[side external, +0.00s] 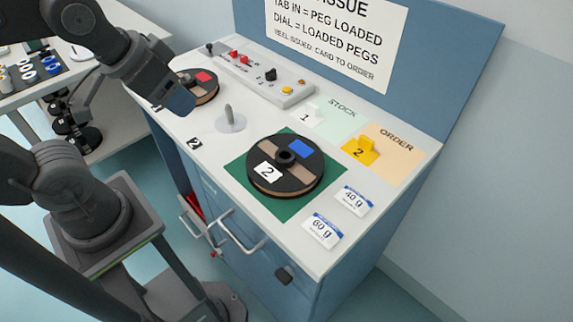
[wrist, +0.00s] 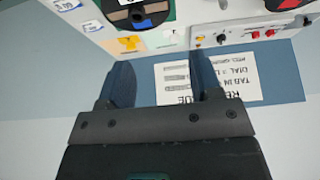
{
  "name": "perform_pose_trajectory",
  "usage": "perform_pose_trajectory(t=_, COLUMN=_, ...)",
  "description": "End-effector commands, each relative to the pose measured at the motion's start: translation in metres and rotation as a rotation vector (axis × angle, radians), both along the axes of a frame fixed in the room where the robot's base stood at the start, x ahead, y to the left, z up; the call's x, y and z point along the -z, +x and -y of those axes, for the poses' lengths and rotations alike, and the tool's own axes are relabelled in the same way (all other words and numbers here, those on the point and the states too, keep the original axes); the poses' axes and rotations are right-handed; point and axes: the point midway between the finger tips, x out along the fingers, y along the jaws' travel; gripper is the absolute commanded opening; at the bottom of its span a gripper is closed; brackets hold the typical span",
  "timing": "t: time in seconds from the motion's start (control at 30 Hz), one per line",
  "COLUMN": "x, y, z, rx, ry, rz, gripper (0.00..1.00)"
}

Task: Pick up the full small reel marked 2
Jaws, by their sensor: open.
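The reel marked 2 (side external: 285,166) is black with a brown winding, a white 2 label and a blue label. It lies flat on a green mat (side external: 238,170) on the bench. In the wrist view, part of this reel (wrist: 128,14) shows at the top edge. My gripper (side external: 180,100) is above the bench's left part, up and left of this reel and apart from it. In the wrist view, my gripper (wrist: 163,75) has its two fingers spread with nothing between them.
A red-labelled reel (side external: 205,90) lies behind my gripper, partly hidden. An upright peg (side external: 228,118) stands between the reels. A control box (side external: 262,77), a yellow card 2 (side external: 360,149), a white card 1 (side external: 311,112) and weight labels (side external: 322,230) surround the mat. A sign panel rises behind.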

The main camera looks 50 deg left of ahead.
Motion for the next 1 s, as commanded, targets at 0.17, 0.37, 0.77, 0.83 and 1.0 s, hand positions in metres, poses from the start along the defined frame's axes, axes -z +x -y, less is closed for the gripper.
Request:
perform_pose_trajectory(t=0.17, x=0.0, y=0.0, z=0.0, rx=0.0, ry=0.0, rz=0.0, gripper=0.76)
perform_pose_trajectory(t=0.37, x=0.0, y=0.0, z=0.0, rx=0.0, ry=0.0, rz=0.0, gripper=0.81)
perform_pose_trajectory(t=0.77, x=-0.005, y=0.054, z=0.015, rx=0.431, ry=0.168, rz=-0.15, gripper=0.81)
perform_pose_trajectory(t=0.83, x=-0.002, y=0.074, z=0.022, rx=0.594, ry=0.218, rz=-0.196, gripper=0.81)
perform_pose_trajectory(t=1.0, x=0.017, y=0.123, z=0.042, rx=0.992, ry=0.314, rz=-0.296, gripper=0.81)
